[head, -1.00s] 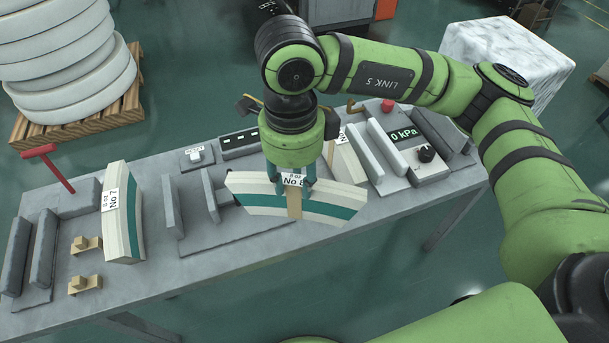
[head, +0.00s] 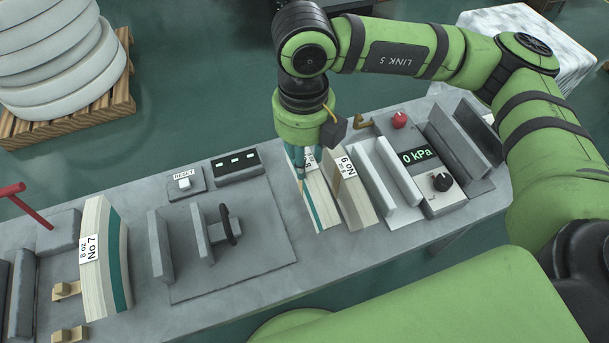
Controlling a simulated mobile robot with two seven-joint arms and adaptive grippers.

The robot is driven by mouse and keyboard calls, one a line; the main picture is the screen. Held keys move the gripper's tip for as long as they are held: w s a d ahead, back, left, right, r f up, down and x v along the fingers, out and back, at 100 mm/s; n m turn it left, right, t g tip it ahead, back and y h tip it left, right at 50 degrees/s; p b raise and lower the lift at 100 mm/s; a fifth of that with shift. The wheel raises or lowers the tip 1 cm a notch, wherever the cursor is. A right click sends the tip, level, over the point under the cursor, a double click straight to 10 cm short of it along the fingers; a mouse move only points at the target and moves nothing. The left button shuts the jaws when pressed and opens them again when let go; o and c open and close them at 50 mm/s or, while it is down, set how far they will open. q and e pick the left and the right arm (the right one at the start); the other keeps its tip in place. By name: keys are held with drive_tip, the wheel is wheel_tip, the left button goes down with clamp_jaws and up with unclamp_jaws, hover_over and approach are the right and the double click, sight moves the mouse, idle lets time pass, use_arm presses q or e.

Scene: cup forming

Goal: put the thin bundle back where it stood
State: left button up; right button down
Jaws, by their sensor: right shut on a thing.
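My right gripper (head: 301,168) is shut on the bundle labelled No 8 (head: 320,203), a curved white stack with a teal stripe. It holds the bundle's far end, and the fingers partly cover the label. The bundle now points lengthwise toward me, just left of the bundle labelled No 9 (head: 355,198). I cannot tell whether its underside touches the table (head: 345,255) or whether the two bundles touch. A bundle labelled No 7 (head: 105,255) stands at the left. My left gripper is not in view.
A grey fixture with upright plates and a dark handle (head: 229,225) stands left of the held bundle. A reset button (head: 184,183) and a dark indicator box (head: 237,166) are behind it. A pressure unit reading 0 kPa (head: 417,156) stands right of No 9.

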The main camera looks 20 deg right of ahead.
wheel_tip(320, 180, down, 6)
drive_tip(key=shift+f+p, duration=0.1)
drive_tip(key=shift+p, duration=0.55)
drive_tip(key=shift+w+f, duration=0.1)
drive_tip(key=shift+f, duration=0.1)
drive_tip(key=shift+f+b, duration=0.15)
drive_tip(key=shift+b, duration=0.15)
drive_tip(key=c, duration=0.8)
unclamp_jaws()
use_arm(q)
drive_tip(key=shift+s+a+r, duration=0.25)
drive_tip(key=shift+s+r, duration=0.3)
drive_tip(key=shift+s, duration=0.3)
